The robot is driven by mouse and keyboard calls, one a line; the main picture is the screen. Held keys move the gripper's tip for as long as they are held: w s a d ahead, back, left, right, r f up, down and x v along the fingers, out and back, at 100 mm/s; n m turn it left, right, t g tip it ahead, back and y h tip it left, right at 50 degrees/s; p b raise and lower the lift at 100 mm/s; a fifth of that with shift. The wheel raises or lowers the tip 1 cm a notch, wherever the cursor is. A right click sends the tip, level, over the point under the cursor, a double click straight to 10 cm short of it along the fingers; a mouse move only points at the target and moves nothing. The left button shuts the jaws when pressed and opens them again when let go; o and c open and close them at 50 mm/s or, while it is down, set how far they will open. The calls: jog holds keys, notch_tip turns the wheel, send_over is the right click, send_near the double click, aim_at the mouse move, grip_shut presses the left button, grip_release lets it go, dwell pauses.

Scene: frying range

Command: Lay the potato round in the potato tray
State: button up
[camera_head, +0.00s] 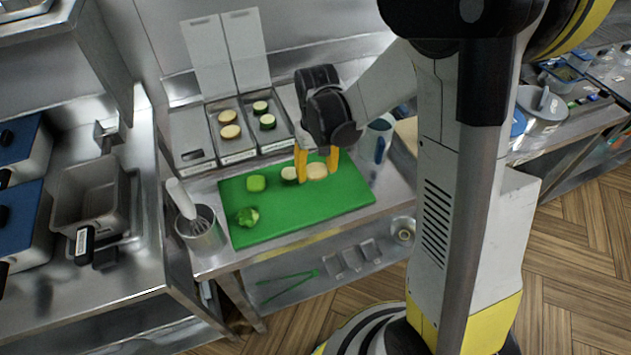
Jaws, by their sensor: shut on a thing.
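The potato round (317,171), a pale tan slice, is at the green cutting board (300,208), near its back edge. My gripper (318,166) points down with its orange fingers on either side of the round, shut on it. Whether the round still touches the board is hard to tell. The potato tray (234,147) is the left of two narrow steel trays behind the board, up and left of my gripper. Two potato rounds (229,124) lie in it, and its front part is bare.
The right tray (270,143) holds green-edged rounds (264,114). On the board are another green-edged round (289,174), a green block (256,183) and a green vegetable piece (248,217). A whisk container (202,235) stands left; a blue-grey jug (377,140) stands right.

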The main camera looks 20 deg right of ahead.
aim_at(316, 184)
jog(key=shift+f+b, duration=0.7)
jog(key=shift+f, duration=1.3)
jog(key=shift+f, duration=0.2)
jog(key=o, duration=0.8)
jog(key=shift+r, duration=0.1)
